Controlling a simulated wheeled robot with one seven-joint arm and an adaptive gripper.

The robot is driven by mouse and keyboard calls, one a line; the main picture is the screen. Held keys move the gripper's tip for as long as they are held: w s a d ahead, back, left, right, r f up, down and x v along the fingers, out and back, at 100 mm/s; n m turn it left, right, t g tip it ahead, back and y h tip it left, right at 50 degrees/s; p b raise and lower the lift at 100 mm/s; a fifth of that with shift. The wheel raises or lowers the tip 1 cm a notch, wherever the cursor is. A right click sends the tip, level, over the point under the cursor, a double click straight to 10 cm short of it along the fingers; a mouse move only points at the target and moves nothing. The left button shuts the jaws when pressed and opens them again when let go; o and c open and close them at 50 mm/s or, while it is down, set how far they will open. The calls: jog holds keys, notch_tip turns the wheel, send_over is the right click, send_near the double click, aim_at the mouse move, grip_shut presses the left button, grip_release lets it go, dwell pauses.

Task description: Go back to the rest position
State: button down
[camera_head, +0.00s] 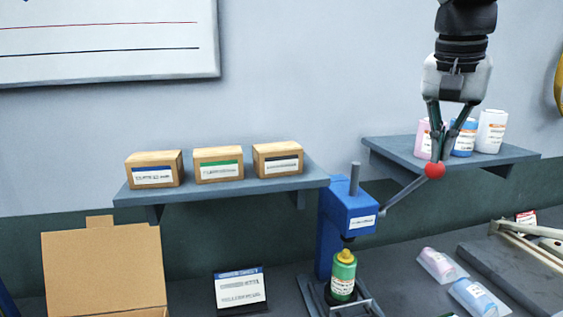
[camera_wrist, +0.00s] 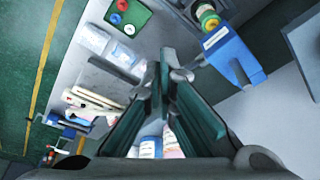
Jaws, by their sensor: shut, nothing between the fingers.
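My gripper (camera_head: 441,156) hangs from the upper right in the head view, in front of the right shelf and just above the red ball (camera_head: 434,170) of the blue press's lever. Its fingers are shut with nothing between them. In the wrist view the shut fingertips (camera_wrist: 163,75) point down over the bench. The blue press (camera_head: 349,208) stands on the bench, its lever slanting up to the right. A green bottle with a yellow top (camera_head: 343,277) stands upright under the press head. Whether the fingers touch the ball cannot be told.
The right shelf (camera_head: 388,151) holds several bottles close behind my gripper. The left shelf (camera_head: 222,193) holds three small boxes. An open cardboard box (camera_head: 105,270), a sign card (camera_head: 240,290) and clear pouches (camera_head: 442,265) are on the bench.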

jog(key=s+a+f+n+t+b, duration=0.1)
jog(key=s+a+f+n, duration=0.3)
jog(key=s+f, duration=0.3)
jog(key=s+a+f+n+t+y+b, duration=0.1)
jog(key=s+a+f+n+t, duration=0.1)
jog(key=s+a+f, duration=0.3)
jog(key=s+f+n, duration=0.1)
jog(key=s+f, duration=0.2)
jog(key=shift+s+f+n+y, duration=0.15)
jog(key=shift+f+n+y, duration=0.15)
jog(key=shift+f+n, duration=0.1)
